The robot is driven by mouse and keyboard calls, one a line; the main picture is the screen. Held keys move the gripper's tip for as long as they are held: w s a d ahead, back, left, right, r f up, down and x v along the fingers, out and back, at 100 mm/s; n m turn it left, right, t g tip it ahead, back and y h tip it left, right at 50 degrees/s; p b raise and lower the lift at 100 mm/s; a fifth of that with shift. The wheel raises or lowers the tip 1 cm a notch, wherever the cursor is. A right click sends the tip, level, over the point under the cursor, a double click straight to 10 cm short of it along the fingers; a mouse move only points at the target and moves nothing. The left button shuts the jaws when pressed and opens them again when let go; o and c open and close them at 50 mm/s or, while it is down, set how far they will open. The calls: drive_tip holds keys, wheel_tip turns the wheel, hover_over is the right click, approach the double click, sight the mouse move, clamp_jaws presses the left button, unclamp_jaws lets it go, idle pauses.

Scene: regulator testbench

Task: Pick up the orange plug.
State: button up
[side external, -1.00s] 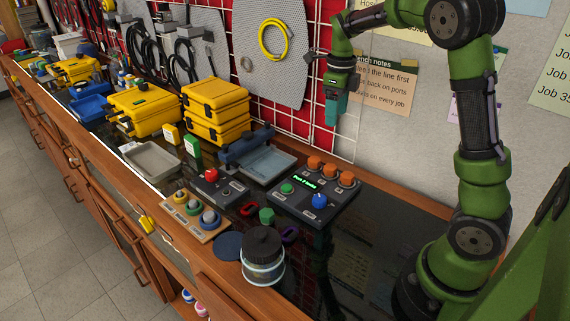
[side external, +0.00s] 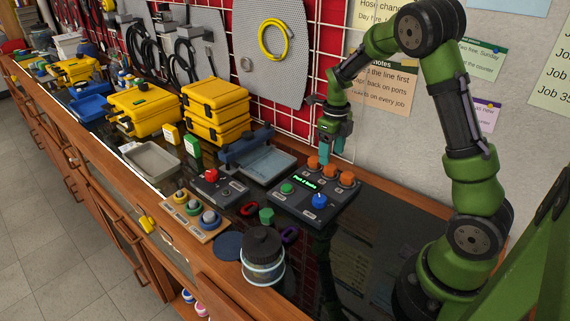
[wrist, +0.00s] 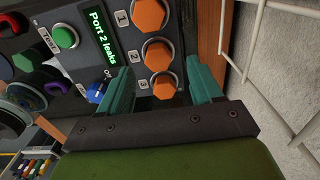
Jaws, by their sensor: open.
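Three orange hexagonal plugs sit in a row along the back of a dark test box (side external: 300,206): the left one (side external: 313,162), the middle one (side external: 329,170) and the right one (side external: 347,178). In the wrist view they are numbered 1 (wrist: 149,15), 2 (wrist: 158,56) and 3 (wrist: 164,86). The box's display (wrist: 102,33) reads "Port 2 leaks". My gripper (side external: 333,158) points down just behind and above the plugs, with teal fingers apart and empty. In the wrist view, plug 3 appears between the fingertips of my gripper (wrist: 162,80); contact is not visible.
The box has a green button (side external: 287,188) and a blue knob (side external: 319,201) in front of the plugs. A lidded jar (side external: 263,262) stands at the bench's front edge. A grey tray (side external: 268,164) lies left of the box. The wire grid and wall are close behind.

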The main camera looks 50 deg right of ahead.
sight(330, 166)
wheel_tip(330, 166, down, 5)
drive_tip(key=shift+a+r, duration=0.1)
drive_tip(key=shift+a, duration=0.05)
drive_tip(key=c, duration=1.1)
drive_tip(key=shift+r, duration=0.1)
